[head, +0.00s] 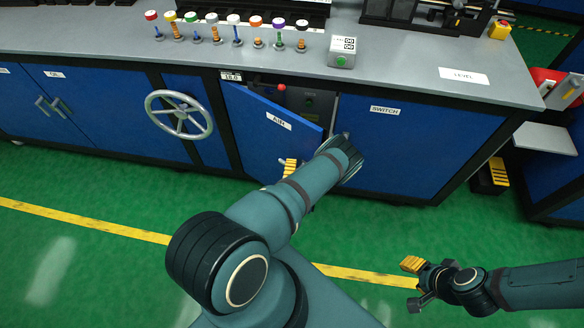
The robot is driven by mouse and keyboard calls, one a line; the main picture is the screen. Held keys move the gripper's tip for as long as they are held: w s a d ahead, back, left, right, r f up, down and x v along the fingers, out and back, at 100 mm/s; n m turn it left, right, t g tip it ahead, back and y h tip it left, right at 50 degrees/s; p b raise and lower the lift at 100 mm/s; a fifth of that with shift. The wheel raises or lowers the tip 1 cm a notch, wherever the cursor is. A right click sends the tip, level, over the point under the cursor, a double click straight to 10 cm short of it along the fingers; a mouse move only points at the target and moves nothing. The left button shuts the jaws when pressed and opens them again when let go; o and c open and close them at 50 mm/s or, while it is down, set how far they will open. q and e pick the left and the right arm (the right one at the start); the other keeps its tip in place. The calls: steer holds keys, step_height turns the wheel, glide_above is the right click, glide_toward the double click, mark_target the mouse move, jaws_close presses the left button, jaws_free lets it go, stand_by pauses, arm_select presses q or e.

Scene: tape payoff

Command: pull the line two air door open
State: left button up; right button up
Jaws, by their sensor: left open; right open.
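The blue air door (270,135), labelled AIR, stands partly open in the front of the long bench. Its free right edge is swung out from the cabinet, and a dark gap shows above and behind it. My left gripper (291,168) is at the lower right part of this door. One yellow finger pad shows in front of the door; my wrist hides the rest, so I cannot tell whether it touches. The door's handle is hidden too. My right gripper (415,284) is open and empty over the green floor at the lower right.
Inside the gap are a red knob (281,87) and a dark box with a green button. A handwheel (179,115) is left of the door and a closed SWITCH door (420,145) right. Knobs and a counter box (342,52) stand on the bench. The floor in front is clear.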

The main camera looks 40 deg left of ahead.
arm_select(q)
steer(key=v, duration=1.2)
